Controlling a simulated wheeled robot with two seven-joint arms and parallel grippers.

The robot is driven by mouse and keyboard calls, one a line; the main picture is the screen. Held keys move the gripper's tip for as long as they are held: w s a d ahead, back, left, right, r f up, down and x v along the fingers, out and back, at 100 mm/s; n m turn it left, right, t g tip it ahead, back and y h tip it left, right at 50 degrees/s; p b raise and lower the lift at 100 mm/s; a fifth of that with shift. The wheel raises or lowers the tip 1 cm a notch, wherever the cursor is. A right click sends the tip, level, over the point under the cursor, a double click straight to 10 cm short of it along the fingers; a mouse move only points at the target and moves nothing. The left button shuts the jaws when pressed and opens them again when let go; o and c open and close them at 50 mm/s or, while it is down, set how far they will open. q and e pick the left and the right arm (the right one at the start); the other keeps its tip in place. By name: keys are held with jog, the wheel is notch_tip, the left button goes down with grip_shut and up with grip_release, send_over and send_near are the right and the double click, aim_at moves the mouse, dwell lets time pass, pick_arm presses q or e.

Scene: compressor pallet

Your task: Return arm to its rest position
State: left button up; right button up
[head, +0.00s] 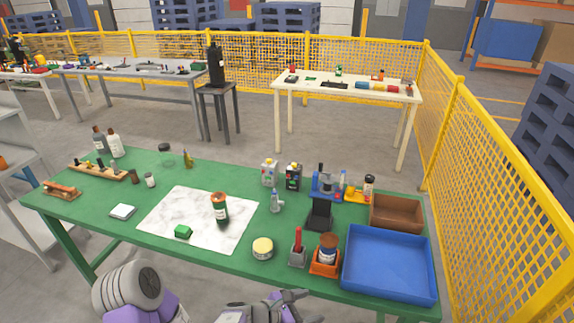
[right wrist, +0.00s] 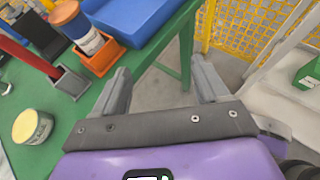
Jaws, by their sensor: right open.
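My right gripper (head: 296,303) is at the bottom edge of the head view, in front of the green table's near edge. In the right wrist view its two fingers (right wrist: 160,82) are apart with nothing between them. Beyond them show the floor and a table leg. The green table (head: 110,225) lies just past the gripper. A grey and purple link of my own arm (head: 130,290) shows at the lower left of the head view. My left gripper is not seen.
Near the table's front edge stand an orange holder with a brown-capped bottle (head: 327,250), a grey holder with a red-handled tool (head: 298,248), a round tin (head: 263,249) and a blue tray (head: 388,292). A white mat (head: 165,218) carries a bottle and a green block. Yellow fencing (head: 500,190) stands right.

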jog(key=d+f+m+g+y, duration=0.2)
jog(key=d+f+g, duration=0.15)
jog(key=f, duration=0.45)
jog(key=s+f+m+g+y, duration=0.1)
jog(key=s+f+m+y, duration=0.5)
jog(key=m, duration=0.6)
jog(key=s+d+f+m+y, duration=0.1)
jog(key=s+f+m+y, duration=0.6)
jog(key=m, duration=0.5)
jog(key=shift+s+f+g+y, duration=0.25)
jog(key=shift+s+g+y, duration=0.05)
jog(key=shift+g, duration=0.05)
